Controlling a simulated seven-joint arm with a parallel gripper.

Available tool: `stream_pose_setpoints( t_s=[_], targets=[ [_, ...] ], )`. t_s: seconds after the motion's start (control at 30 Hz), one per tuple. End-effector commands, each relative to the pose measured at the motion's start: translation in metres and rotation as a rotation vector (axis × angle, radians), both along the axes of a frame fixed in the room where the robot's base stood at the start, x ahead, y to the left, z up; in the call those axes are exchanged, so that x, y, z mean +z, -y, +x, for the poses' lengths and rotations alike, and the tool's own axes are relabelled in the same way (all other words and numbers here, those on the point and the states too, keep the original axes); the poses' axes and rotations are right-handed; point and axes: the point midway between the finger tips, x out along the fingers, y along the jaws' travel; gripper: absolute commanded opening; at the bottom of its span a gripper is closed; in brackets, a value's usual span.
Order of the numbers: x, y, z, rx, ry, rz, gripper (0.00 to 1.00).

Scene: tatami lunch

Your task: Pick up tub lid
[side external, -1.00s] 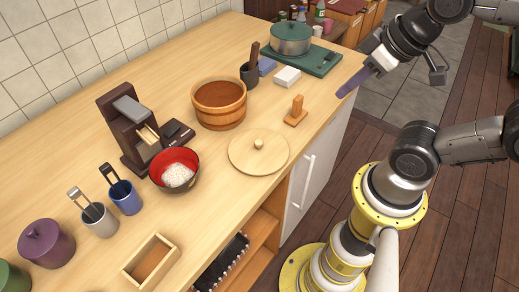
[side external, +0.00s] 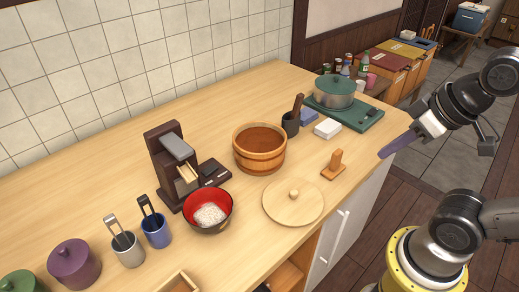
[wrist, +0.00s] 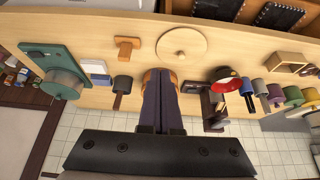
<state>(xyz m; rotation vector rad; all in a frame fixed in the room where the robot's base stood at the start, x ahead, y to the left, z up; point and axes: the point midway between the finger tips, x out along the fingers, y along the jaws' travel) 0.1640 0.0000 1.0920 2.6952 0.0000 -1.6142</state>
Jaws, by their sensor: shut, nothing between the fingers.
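The tub lid (side external: 293,205) is a round, pale wooden disc with a small knob on top. It lies flat near the counter's front edge, in front of the wooden tub (side external: 259,150), and also shows at the top of the wrist view (wrist: 182,44). The tub is open, with brown contents or a brown inside. My gripper (side external: 384,154) has long purple-grey fingers, shut and empty, and hangs to the right of the lid, out by the counter's front edge. In the wrist view the fingers (wrist: 160,75) cover part of the tub.
A small wooden stand (side external: 334,167) sits right of the lid. A white block (side external: 327,128) and a pot (side external: 335,92) on a green board are farther right. A red bowl (side external: 208,211) and a dark wooden device (side external: 170,165) are on the left.

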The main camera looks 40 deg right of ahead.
Motion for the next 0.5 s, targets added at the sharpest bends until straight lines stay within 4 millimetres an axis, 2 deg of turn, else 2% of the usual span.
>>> stream_pose_setpoints(
  t_s=[0.07, 0.4, 0.5],
  targets=[
    [0.0000, 0.0000, 0.0000, 0.000, 0.000, 0.000, 0.00],
    [0.0000, 0.0000, 0.0000, 0.000, 0.000, 0.000, 0.61],
    [0.0000, 0.0000, 0.0000, 0.000, 0.000, 0.000, 0.62]
  ],
)
